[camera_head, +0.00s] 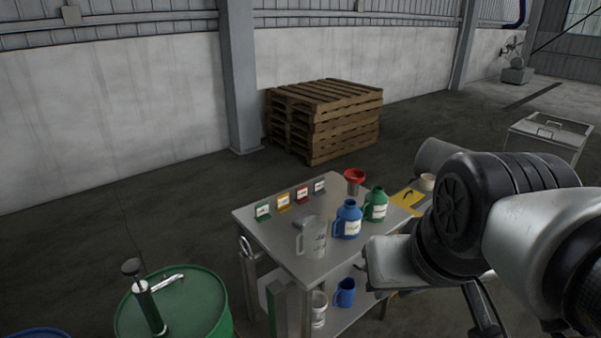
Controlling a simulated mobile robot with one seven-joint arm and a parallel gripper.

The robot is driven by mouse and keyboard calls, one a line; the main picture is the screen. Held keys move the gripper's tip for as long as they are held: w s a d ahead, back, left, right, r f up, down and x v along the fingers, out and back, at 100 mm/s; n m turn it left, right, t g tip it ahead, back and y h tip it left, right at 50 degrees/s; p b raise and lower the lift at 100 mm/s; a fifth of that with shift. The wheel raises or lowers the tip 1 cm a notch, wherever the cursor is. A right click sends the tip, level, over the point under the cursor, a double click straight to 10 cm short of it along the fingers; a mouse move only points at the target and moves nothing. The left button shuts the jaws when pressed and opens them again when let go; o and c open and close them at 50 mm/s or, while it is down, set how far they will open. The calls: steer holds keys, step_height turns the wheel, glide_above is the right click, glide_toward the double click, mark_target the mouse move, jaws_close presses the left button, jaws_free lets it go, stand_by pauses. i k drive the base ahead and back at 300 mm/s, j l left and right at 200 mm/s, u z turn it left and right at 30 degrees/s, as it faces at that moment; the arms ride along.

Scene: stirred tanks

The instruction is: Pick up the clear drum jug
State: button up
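A clear, translucent jug (313,238) with a handle on its left stands upright on the metal table (282,235), near its front middle. Another pale, clear-looking vessel (319,310) stands on the lower shelf, partly hidden by the table frame. My gripper (364,268) is at the end of my arm, right of the upper jug and apart from it in the picture. Its fingers are mostly hidden or too small to tell whether they are open. Nothing visible is held in it.
A blue jug (347,220), a green jug (376,205) and a red funnel (354,178) stand right of the clear jug. Several small coloured cards (283,202) stand behind it. A green drum (195,305) with a pump is at left. Pallets (325,120) stand behind.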

mark_target(314, 227)
steer(key=i+l+u, duration=0.2)
steer(key=l+u, duration=0.25)
steer(key=l, duration=0.15)
steer(key=i+l+u, duration=0.2)
steer(key=l, duration=0.2)
steer(key=i+l+u, duration=0.3)
steer(key=i, duration=0.15)
steer(key=i+l+u, duration=0.3)
steer(key=i+j, duration=0.05)
steer(key=i, duration=0.05)
